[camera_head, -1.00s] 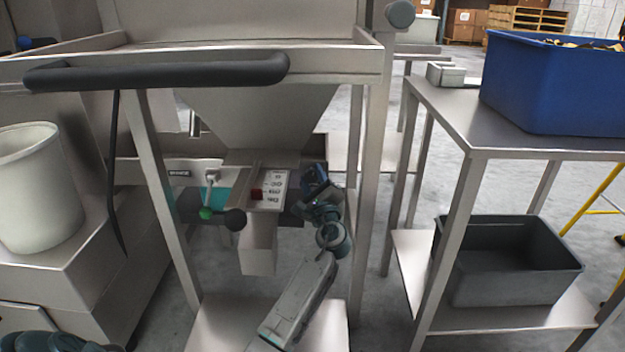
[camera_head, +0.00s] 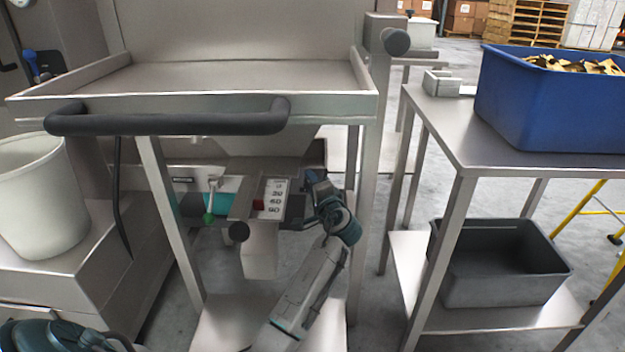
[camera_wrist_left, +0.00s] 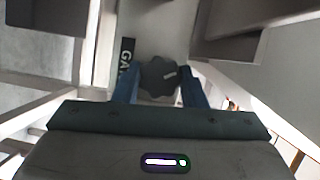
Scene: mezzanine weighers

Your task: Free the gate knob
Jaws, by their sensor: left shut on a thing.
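A dark grey lobed knob (camera_wrist_left: 158,77) with a white mark sits between the two blue fingers of my left gripper (camera_wrist_left: 160,84) in the left wrist view. The fingers are shut on its sides. A dark label (camera_wrist_left: 126,55) reading "GA" is beside it, the rest covered. In the head view my left gripper (camera_head: 314,184) reaches under the hopper, right of the white scale plate (camera_head: 271,199); the knob is hidden there. A red pointer (camera_head: 258,204) is at the scale.
A black bar handle (camera_head: 170,122) crosses the front of the hopper tray (camera_head: 220,78). The chute (camera_head: 260,255) hangs left of my forearm. A steel table (camera_head: 470,140) with a blue bin (camera_head: 550,105) stands right, with a grey crate (camera_head: 500,285) on its lower shelf. A white bucket (camera_head: 38,200) is left.

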